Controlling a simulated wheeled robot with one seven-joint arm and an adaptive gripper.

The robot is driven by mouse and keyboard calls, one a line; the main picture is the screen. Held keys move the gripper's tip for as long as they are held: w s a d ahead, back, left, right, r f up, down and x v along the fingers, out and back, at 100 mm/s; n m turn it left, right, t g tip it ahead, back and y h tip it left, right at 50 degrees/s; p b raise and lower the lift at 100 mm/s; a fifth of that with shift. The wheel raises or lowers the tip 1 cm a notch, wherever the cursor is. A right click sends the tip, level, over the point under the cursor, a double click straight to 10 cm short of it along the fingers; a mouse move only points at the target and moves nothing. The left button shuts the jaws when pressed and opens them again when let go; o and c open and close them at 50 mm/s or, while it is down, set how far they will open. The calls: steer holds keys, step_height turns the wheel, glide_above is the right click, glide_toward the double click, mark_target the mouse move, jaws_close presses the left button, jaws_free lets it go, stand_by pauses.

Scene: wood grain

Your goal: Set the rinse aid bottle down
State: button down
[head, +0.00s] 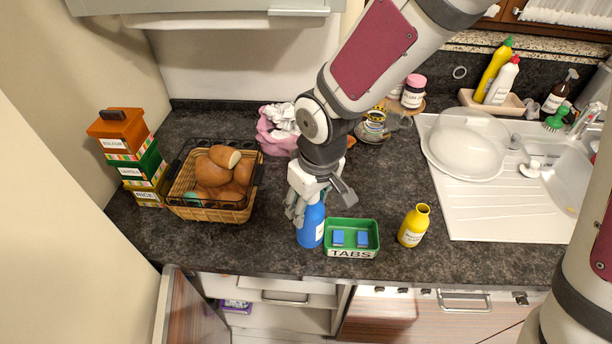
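A blue bottle (312,228), which I take to be the rinse aid bottle, is upright at the front of the dark counter (270,250), just left of a green tray. Its label is too small to read. My gripper (307,203) points down over it, with its fingers around the bottle's upper part; it looks shut on the bottle. The fingers hide the bottle's top. The bottle's base is at or very close to the counter; I cannot tell whether it touches.
The green TABS tray (352,253) with blue tabs stands close right of the bottle, then a yellow bottle (413,226). A bread basket (209,213) is on the left, a sink drainboard (480,215) on the right. Clear counter lies between basket and blue bottle.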

steer(key=w+a+f+p, duration=0.1)
steer(key=w+f, duration=0.3)
steer(key=shift+w+a, duration=0.25)
steer(key=shift+a, duration=0.05)
steer(key=c, duration=0.8)
jaws_free()
steer(key=shift+f, duration=0.15)
steer(key=shift+o, duration=0.2)
step_height(320, 180, up, 12)
steer(key=s+d, duration=0.1)
steer(key=shift+s+b, duration=0.15)
steer(key=shift+b, duration=0.25)
steer(key=shift+d, duration=0.15)
